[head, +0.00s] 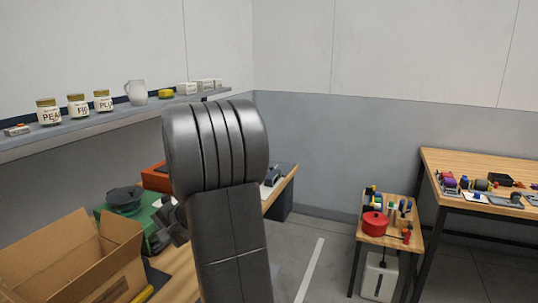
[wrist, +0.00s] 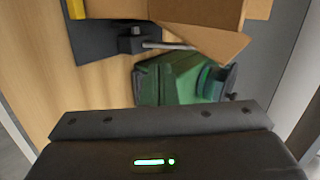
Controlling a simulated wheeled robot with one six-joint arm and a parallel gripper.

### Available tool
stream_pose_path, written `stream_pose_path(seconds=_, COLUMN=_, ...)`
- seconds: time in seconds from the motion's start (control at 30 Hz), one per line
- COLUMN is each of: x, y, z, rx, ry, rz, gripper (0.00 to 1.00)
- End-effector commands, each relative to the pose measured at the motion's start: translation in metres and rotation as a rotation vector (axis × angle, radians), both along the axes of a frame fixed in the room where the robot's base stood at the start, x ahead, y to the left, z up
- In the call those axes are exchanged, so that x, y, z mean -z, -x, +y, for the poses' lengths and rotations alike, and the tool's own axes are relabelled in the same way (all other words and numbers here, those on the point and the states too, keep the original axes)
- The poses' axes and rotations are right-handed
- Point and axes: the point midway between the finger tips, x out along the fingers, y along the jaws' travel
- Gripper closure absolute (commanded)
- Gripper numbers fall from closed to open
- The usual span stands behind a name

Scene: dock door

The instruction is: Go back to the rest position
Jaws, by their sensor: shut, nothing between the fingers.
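My gripper (wrist: 160,118) shows in the wrist view as a dark bar with bolts across the bottom, with a small green light on its body. It is shut and empty. In the head view my arm stands tall in the middle and hides much of the workbench (head: 183,268); the gripper cannot be made out clearly there. The wrist camera looks down on the wooden benchtop (wrist: 60,95), with a green case (wrist: 175,82) just beyond the gripper. I cannot tell the height of the gripper above it.
An open cardboard box (head: 70,262) and the green machine (head: 140,228) crowd the bench at left. A wall shelf (head: 110,124) with jars runs above. A small side table (head: 380,242) and a larger table (head: 470,168) stand right. The floor between (head: 325,235) is clear.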

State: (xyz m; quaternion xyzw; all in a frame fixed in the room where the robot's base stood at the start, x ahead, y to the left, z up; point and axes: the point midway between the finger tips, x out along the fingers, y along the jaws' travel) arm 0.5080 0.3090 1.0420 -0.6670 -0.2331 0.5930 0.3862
Motion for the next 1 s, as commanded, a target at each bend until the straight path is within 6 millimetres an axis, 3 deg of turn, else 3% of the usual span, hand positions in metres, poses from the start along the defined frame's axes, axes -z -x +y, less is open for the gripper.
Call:
stream_pose_path(seconds=0.2, x=0.012, y=0.009, z=-0.038, rx=0.004, ry=-0.012, rz=-0.005, gripper=1.00)
stream_pose_path(seconds=0.5, x=-0.024, y=0.019, z=-0.081, rx=0.001, ry=-0.012, rz=-0.008, gripper=1.00)
stream_pose_path(seconds=0.7, x=-0.035, y=0.023, z=-0.096, rx=0.000, ry=-0.012, rz=-0.005, gripper=1.00)
stream_pose_path(seconds=1.0, x=-0.038, y=0.025, z=-0.099, rx=-0.001, ry=-0.011, rz=-0.004, gripper=1.00)
